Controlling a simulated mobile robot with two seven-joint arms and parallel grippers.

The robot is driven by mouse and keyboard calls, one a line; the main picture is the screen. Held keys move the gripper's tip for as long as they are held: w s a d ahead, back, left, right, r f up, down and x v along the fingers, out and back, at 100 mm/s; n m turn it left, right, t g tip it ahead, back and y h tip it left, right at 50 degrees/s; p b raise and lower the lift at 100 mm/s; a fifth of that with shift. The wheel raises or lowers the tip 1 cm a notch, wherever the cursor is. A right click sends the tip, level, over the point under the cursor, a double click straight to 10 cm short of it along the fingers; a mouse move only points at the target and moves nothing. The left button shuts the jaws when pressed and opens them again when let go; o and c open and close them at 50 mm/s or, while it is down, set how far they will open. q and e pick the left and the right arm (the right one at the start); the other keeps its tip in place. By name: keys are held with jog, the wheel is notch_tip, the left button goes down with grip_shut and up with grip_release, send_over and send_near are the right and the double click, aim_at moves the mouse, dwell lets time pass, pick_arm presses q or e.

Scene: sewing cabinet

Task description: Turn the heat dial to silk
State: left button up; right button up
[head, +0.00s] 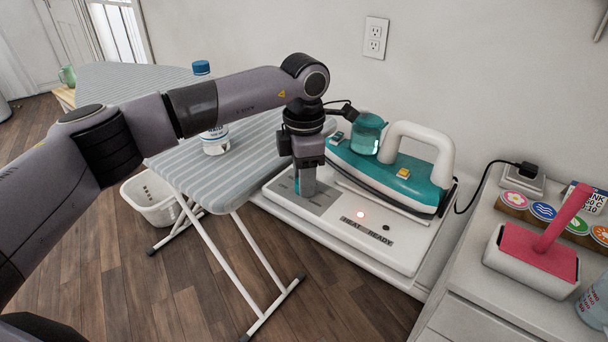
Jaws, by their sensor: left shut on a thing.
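The heat dial (298,185) is a teal knob on the grey panel at the left end of the white iron station (400,255). My left gripper (305,186) points down over the panel and is shut on the dial, covering most of it. The dial's markings and pointer are too hidden and small to read. A teal and white steam iron (420,180) rests on the station to the right of the gripper. A light (361,214) glows by the HEAT label, and the spot by READY is dark. My right gripper is not in view.
A striped ironing board (165,120) with a blue-capped bottle (214,140) stands at the left. A white basket (152,200) is on the floor. A cabinet at the right holds a pink-handled tool (535,255) and round coloured badges (543,211). The iron's cord runs to a plug.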

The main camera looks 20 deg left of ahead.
pick_arm(q)
jog(key=shift+w+r, duration=0.1)
jog(key=o, duration=0.9)
jog(key=shift+o, duration=0.7)
notch_tip(320, 180, up, 7)
jog(key=shift+r, duration=0.1)
